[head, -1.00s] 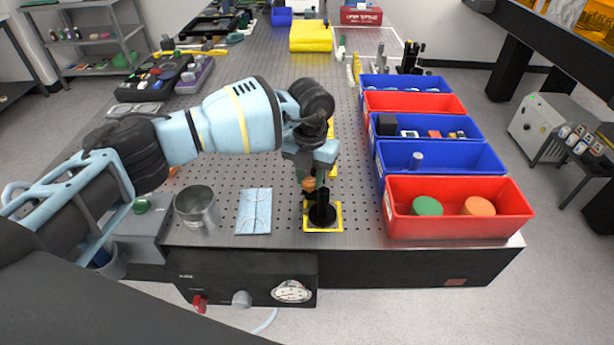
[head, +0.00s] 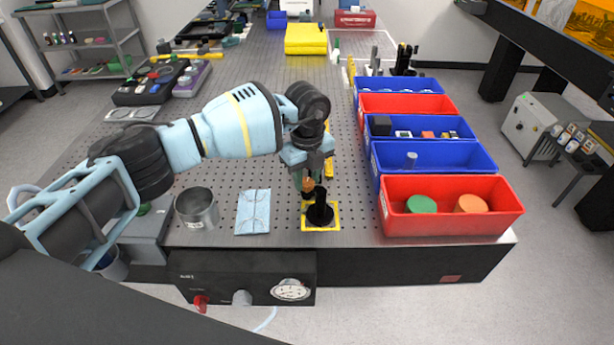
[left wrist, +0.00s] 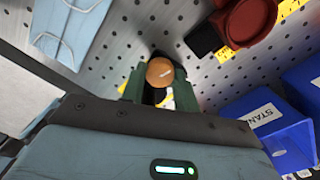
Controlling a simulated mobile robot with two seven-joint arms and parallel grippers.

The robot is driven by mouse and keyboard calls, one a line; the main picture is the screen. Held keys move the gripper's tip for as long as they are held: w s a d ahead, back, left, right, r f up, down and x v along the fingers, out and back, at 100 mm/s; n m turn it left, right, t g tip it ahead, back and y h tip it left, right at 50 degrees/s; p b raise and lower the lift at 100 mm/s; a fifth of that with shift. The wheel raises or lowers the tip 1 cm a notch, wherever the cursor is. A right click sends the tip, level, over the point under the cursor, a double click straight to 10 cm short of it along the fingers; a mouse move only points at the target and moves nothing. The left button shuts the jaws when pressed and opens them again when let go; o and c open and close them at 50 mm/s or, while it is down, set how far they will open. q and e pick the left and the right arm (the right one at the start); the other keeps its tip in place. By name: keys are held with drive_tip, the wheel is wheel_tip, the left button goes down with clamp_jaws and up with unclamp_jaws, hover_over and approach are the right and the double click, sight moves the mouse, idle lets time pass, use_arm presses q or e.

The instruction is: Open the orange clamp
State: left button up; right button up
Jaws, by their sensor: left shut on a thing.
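The orange clamp shows as a small orange knob (head: 308,185) near the front of the perforated bench, beside a black post (head: 320,208). In the left wrist view the round orange knob (left wrist: 160,71) sits between the two green fingers. My left gripper (head: 307,177) reaches down from above and is shut on this knob. In the left wrist view the left gripper (left wrist: 159,88) has its fingers on both sides of it. The clamp's lower part is mostly hidden by the knob and fingers. My right gripper is in neither view.
The black post stands on a yellow-edged plate (head: 335,223). Red and blue bins, such as the front red bin (head: 450,222), line the right. A dark red round part (left wrist: 247,22) is close by.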

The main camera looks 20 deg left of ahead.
sight(307, 182)
use_arm(q)
drive_tip(key=shift+n, duration=1)
drive_tip(key=o, duration=1)
drive_tip(key=shift+c, duration=0.2)
drive_tip(key=shift+r, duration=3.9)
drive_tip(key=shift+f, duration=0.1)
